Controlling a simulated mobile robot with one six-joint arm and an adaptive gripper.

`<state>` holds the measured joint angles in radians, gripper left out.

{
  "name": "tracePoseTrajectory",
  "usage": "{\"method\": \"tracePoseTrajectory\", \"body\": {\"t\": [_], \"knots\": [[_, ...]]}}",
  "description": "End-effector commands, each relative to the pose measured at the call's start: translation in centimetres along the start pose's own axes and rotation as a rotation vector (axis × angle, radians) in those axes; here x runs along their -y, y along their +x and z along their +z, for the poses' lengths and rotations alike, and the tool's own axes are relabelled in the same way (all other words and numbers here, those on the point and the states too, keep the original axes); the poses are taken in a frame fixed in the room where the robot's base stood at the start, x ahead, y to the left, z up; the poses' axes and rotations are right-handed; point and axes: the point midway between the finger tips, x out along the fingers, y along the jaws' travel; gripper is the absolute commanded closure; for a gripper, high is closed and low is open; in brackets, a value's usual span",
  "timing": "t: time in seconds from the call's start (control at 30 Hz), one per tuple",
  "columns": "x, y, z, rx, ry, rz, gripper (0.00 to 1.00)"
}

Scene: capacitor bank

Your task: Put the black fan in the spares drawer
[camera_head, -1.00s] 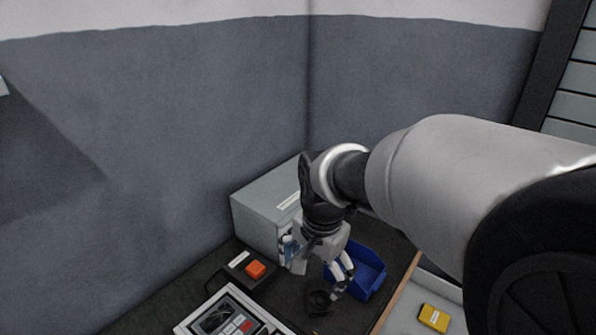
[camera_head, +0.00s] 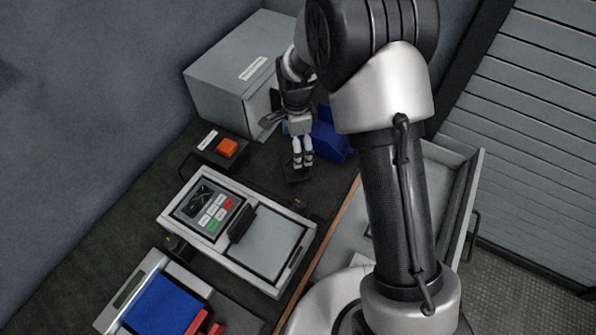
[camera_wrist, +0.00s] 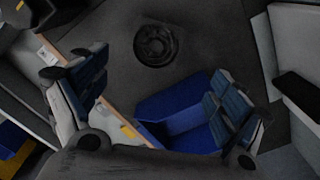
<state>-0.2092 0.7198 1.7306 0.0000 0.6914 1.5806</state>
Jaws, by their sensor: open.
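The black fan (camera_wrist: 155,44) is a dark round piece lying on the dark worktop in the wrist view. In the head view the fan (camera_head: 297,174) shows as a dark shape just under my fingertips, partly hidden. My gripper (camera_head: 303,163) points down above it. In the wrist view my gripper (camera_wrist: 160,95) is open and empty, with the fan beyond the fingertips and roughly between their lines. I cannot tell the exact height gap. An open pale drawer (camera_head: 457,172), which looks like the spares drawer, is at the right; my arm hides much of its inside.
A blue bin (camera_head: 331,137) stands close beside my gripper. A grey box (camera_head: 225,75) is behind it. An orange button (camera_head: 228,147) and a keypad device (camera_head: 235,225) are on the worktop. A wooden edge (camera_head: 335,232) separates worktop and drawer.

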Motion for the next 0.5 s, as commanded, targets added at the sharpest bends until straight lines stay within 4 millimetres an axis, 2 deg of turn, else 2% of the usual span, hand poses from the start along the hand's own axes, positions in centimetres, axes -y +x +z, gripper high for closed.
{"method": "tracePoseTrajectory", "body": {"t": [0.03,0.13,0.5], "knots": [[-0.1,1.5,0.0,0.0,0.0,0.003,0.1],[-0.1,3.1,0.0,0.0,-0.001,0.002,0.1],[-0.3,5.7,0.0,0.0,-0.001,0.002,0.1]]}}
